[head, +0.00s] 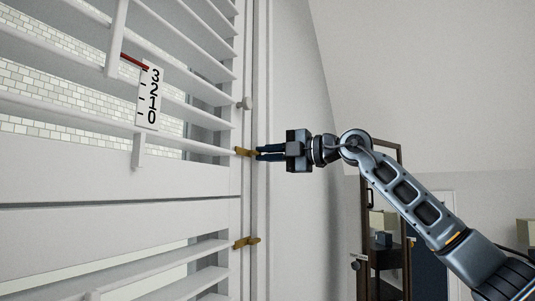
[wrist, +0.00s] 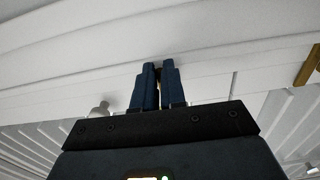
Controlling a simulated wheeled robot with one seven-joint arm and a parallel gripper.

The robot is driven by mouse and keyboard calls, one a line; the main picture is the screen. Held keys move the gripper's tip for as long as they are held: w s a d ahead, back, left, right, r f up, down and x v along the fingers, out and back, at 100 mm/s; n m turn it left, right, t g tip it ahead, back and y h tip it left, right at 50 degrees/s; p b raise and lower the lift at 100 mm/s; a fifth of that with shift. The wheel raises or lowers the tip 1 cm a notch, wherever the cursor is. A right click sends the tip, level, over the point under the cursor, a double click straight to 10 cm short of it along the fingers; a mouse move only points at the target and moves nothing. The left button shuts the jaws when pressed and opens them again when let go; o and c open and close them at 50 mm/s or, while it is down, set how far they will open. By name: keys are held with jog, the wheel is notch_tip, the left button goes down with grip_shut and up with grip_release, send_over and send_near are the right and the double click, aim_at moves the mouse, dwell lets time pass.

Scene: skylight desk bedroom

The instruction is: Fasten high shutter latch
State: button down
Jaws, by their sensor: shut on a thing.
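The white louvred shutter (head: 100,180) fills the left of the head view. The upper brass latch (head: 242,152) sits at the shutter's right edge, by the frame. My gripper (head: 259,153) reaches it from the right, level, with its dark blue fingers shut on the latch's right end. In the wrist view the fingers of my gripper (wrist: 159,82) are close together against the white woodwork, and they hide the held part. A lower brass latch (head: 246,242) lies across the seam below; a brass piece, likely this latch (wrist: 311,66), shows at the right of the wrist view.
A pale round knob (head: 246,103) sits above the upper latch. A number scale (head: 149,95) with a red pointer (head: 133,61) is on the louvres. A dark shelf unit (head: 384,254) stands beyond my arm. The plain wall right of the frame is clear.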

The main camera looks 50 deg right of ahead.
jog(key=c, duration=1.2)
grip_release()
jog(key=b+v, duration=0.1)
jog(key=v, duration=0.6)
jog(key=shift+s+d+b, duration=0.15)
jog(key=shift+s+b, duration=0.15)
jog(key=shift+s, duration=0.05)
